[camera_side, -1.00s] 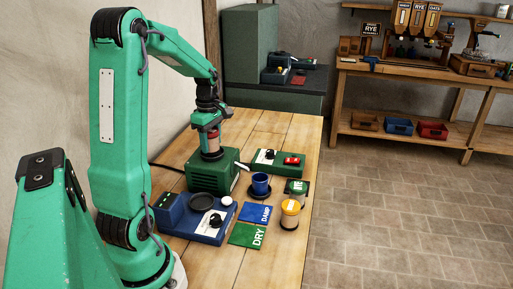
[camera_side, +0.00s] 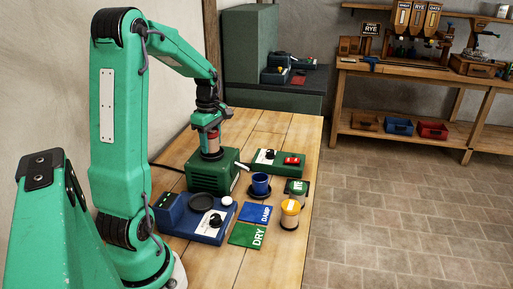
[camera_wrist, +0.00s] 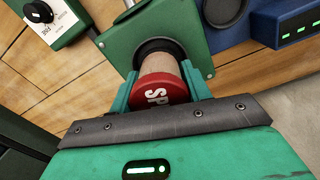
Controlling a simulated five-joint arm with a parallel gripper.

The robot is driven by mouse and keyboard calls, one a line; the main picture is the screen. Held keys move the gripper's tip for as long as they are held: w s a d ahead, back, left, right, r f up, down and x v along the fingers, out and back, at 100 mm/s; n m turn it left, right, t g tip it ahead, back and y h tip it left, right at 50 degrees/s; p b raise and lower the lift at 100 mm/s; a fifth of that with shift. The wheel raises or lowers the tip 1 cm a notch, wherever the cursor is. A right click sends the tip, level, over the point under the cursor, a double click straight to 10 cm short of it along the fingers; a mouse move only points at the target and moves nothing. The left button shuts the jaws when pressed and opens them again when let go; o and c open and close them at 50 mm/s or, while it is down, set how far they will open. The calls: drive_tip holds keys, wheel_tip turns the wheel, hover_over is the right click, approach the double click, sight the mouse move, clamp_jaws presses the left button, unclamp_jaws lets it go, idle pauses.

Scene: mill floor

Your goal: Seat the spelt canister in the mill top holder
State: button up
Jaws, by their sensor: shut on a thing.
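The spelt canister has a red lid with the letters "SP" showing in the wrist view (camera_wrist: 165,88) and a pale body. My gripper (camera_side: 209,131) is shut on it, with teal fingers on both sides. The canister (camera_side: 213,144) is upright over the green mill (camera_side: 208,176). Its lower end is at the dark round mill top holder (camera_wrist: 152,46). That ring surrounds its base in the wrist view. I cannot tell whether it rests fully on the bottom, as the inside of the holder is hidden.
A green control box (camera_side: 275,160) stands behind right.

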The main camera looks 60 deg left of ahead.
drive_tip(key=shift+f, duration=0.5)
drive_tip(key=o, duration=0.8)
drive_tip(key=shift+o, duration=0.2)
drive_tip(key=shift+r, duration=5.5)
drive_tip(key=d+r+m+t+y, duration=0.1)
drive_tip(key=d+r+m+t, duration=0.15)
drive_tip(key=d+m, duration=0.9)
drive_tip(key=s+d+m+t, duration=0.1)
drive_tip(key=s+d+m, duration=0.1)
drive_tip(key=d+m, duration=0.2)
drive_tip(key=s+d+f+m+t, duration=0.1)
drive_tip(key=s+d+m, duration=0.1)
drive_tip(key=d+m, duration=0.2)
drive_tip(key=s+d+f+m+t+h, duration=0.1)
drive_tip(key=d+m, duration=0.3)
drive_tip(key=d, duration=0.4)
drive_tip(key=shift+s+f, duration=0.2)
drive_tip(key=shift+s, duration=0.6)
